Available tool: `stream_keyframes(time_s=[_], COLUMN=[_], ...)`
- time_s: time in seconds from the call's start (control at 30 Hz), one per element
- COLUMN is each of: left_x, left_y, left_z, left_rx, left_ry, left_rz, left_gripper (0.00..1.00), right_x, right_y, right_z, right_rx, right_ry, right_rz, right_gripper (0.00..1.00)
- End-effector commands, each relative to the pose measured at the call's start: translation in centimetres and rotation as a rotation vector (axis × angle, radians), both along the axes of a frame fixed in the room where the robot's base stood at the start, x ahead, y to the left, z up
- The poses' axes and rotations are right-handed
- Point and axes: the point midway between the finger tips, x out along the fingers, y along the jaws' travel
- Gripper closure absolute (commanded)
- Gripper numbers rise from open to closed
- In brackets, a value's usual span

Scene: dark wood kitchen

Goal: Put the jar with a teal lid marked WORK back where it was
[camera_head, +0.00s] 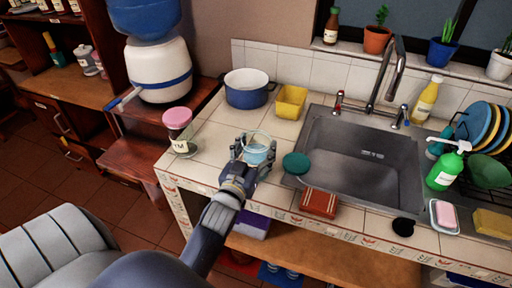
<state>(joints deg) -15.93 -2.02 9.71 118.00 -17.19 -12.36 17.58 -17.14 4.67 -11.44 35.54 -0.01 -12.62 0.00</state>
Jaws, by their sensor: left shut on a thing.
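My left gripper (250,158) is shut on a clear glass jar (257,141) with pale blue in it, at the counter's front part, left of the sink. The jar looks open at the top, and no label shows on it. I cannot tell whether it touches the counter. A round teal disc (296,163), like a lid, lies right of the jar at the sink's left edge, apart from it. No marking WORK can be read. My right gripper is not in view.
A pink-lidded jar (178,118) with a label partly reading YM stands at the counter's left edge. A blue pot (247,97) and a yellow tub (290,103) stand behind. A reddish-brown block (318,203) lies at the front by the sink (355,165). Tiles between the jars are clear.

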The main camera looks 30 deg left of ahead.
Motion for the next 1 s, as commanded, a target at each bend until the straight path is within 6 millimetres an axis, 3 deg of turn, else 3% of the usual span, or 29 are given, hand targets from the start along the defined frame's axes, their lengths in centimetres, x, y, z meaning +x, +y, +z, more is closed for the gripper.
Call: stream_keyframes(time_s=[0.07, 0.1, 0.2, 0.63, 0.77, 1.0], left_x=[0.0, 0.0, 0.0, -0.1, -1.5, -6.0], left_y=[0.0, 0.0, 0.0, 0.0, -0.4, -1.4], left_z=[0.1, -0.3, -0.3, 0.1, -0.3, -0.4], left_rx=[0.002, 0.0, 0.0, 0.0, -0.002, -0.001], left_ry=[-0.008, 0.0, 0.001, 0.001, 0.003, 0.005], left_rz=[-0.001, 0.0, 0.0, 0.0, 0.0, 0.001], left_gripper=[0.89, 0.33, 0.15, 0.15, 0.15, 0.15], right_x=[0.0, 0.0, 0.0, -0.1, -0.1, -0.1], right_y=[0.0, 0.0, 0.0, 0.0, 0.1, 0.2], right_z=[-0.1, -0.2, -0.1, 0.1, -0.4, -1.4], right_rx=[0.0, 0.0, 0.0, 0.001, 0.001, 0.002], right_ry=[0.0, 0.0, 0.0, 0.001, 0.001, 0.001], right_rz=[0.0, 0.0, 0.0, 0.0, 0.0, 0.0], right_gripper=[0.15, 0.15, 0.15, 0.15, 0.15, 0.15])
